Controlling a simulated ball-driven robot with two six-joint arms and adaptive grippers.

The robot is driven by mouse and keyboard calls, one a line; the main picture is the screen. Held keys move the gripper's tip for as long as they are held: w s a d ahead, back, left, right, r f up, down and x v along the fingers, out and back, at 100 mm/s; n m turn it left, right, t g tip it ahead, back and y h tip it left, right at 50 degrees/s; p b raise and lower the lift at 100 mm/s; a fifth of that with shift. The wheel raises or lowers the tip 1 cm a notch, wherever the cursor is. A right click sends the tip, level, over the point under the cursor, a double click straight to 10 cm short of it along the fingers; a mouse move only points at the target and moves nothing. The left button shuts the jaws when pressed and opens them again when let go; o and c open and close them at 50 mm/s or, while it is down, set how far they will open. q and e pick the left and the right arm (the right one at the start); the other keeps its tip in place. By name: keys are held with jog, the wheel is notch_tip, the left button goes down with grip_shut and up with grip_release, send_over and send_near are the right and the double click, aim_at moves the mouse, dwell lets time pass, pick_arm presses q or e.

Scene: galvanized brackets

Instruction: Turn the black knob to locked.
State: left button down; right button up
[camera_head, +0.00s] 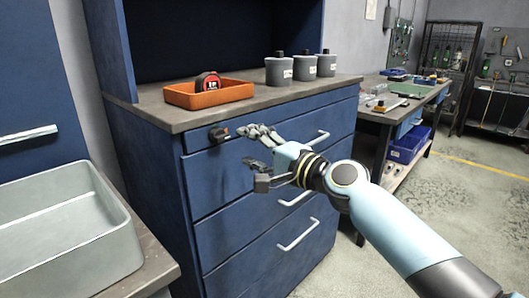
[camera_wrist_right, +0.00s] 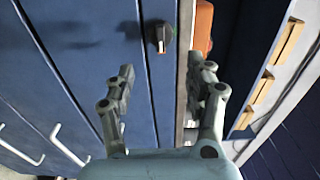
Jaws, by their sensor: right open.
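The black knob (camera_head: 217,134) is on the front of the blue cabinet's top drawer, near its upper left corner. In the right wrist view the knob (camera_wrist_right: 159,35) shows a pale pointer mark running towards the gripper; no lock label is readable. My right gripper (camera_head: 250,147) is in front of the top drawer, to the right of the knob and apart from it. In the right wrist view its fingers (camera_wrist_right: 162,72) are spread with nothing between them, and the knob lies beyond the tips. My left gripper is not in view.
The blue cabinet (camera_head: 230,205) has drawers with pale bar handles. On its worktop (camera_head: 150,112) are an orange tray (camera_head: 180,99) with a red tape measure (camera_head: 207,83) and three grey canisters (camera_head: 302,68). A grey bin (camera_head: 62,240) stands at lower left.

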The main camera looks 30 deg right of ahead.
jog(key=v, duration=0.4)
jog(key=shift+s, duration=0.1)
jog(key=shift+f, duration=0.1)
jog(key=s+d+f+n+g+h, duration=0.15)
jog(key=s+f, duration=0.35)
jog(key=f, duration=0.6)
jog(key=s+d+f+g+h, duration=0.1)
jog(key=s+f+g, duration=0.3)
jog(key=f, duration=0.8)
jog(key=s+d+f+g+h, duration=0.1)
jog(key=s+f+g+h, duration=0.1)
jog(key=s+f, duration=0.65)
jog(key=s+d+f+n+g, duration=0.1)
jog(key=s+f+n+g, duration=0.2)
jog(key=s+f, duration=0.4)
jog(key=s+d+f+n+g+h, duration=0.1)
jog(key=s+f+n, duration=0.4)
jog(key=s, duration=1.1)
jog(key=s+d+f+n+g+h, duration=0.1)
jog(key=s+f+n+g, duration=0.3)
jog(key=s+f, duration=0.7)
jog(key=shift+s+f+n+g, duration=0.25)
jog(key=shift+s+n+g, duration=0.1)
jog(key=shift+n, duration=0.1)
jog(key=shift+h, duration=0.25)
